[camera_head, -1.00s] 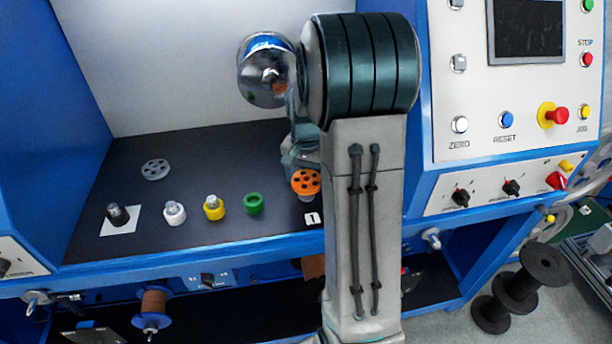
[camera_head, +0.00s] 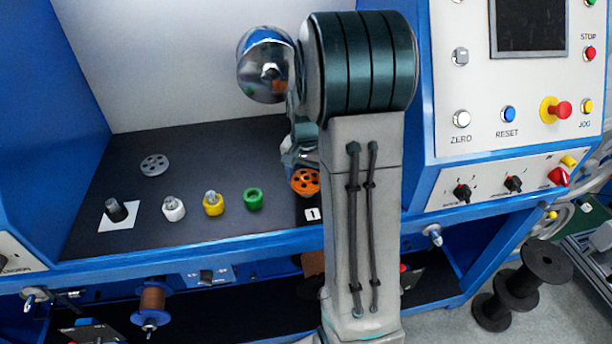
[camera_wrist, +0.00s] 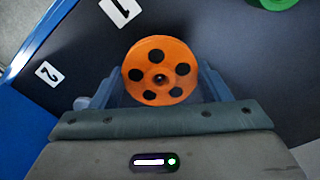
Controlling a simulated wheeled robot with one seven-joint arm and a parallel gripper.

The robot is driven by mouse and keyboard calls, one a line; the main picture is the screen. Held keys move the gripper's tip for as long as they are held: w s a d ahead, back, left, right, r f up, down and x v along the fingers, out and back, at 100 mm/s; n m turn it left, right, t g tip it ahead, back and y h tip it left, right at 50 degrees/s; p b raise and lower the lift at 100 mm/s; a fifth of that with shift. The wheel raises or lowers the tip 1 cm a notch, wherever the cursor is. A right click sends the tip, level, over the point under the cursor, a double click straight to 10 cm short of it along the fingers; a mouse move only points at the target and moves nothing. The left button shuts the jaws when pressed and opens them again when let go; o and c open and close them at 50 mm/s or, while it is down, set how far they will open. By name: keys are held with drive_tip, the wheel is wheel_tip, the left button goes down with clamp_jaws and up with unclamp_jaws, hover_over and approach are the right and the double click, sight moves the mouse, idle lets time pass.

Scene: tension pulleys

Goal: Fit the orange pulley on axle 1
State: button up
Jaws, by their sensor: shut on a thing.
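The orange pulley (camera_head: 306,181) is a disc with a ring of round holes and a small dark centre. It appears face-on in the wrist view (camera_wrist: 159,58). My gripper (camera_wrist: 160,76) is shut on it, with a finger on its left and right sides. In the head view my arm hides most of the gripper. The label "1" (camera_head: 312,214) lies on the dark bench just in front of the pulley and also shows in the wrist view (camera_wrist: 121,10). Axle 1 itself is not visible; I cannot tell whether the pulley is around it.
Left of the pulley stand a green ring (camera_head: 253,199), a yellow piece (camera_head: 213,204), a white piece (camera_head: 173,209) and a black post (camera_head: 116,210) on a white square. A grey holed disc (camera_head: 154,165) lies behind. Label "2" (camera_wrist: 49,73) is near the bench edge.

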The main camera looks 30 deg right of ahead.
drive_tip(key=shift+f, duration=0.1)
drive_tip(key=shift+f+b, duration=0.75)
drive_tip(key=shift+f, duration=0.15)
drive_tip(key=shift+r, duration=0.1)
drive_tip(key=o, duration=1.4)
drive_tip(key=shift+o, duration=0.2)
wheel_tip(320, 180, up, 14)
drive_tip(key=shift+a, duration=0.1)
